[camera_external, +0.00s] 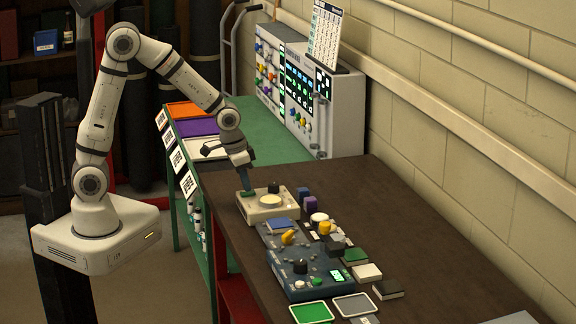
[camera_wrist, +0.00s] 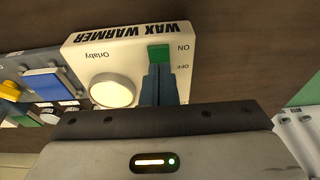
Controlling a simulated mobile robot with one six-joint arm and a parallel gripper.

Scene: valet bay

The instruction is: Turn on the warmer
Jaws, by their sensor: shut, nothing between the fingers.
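The wax warmer (camera_external: 262,212) is a cream box on the brown table. In the wrist view, the warmer (camera_wrist: 115,62) shows upside down, with its name in black letters and a pale yellow round disc. A green switch piece (camera_wrist: 159,53) lies beside the word ON, with OFF marked nearer my gripper. My gripper (camera_wrist: 159,72) is shut and empty, its dark blue fingers over the switch area and seeming to meet the green piece; I cannot tell whether they touch. In the external view, my gripper (camera_external: 246,184) points down at the warmer's left part.
A blue-grey control panel (camera_external: 312,284) with knobs and buttons stands nearer the camera. Small blocks and pads lie around it. A green bench (camera_external: 270,143) with coloured trays and a white-fronted panel (camera_external: 301,100) is behind. A block wall borders the right.

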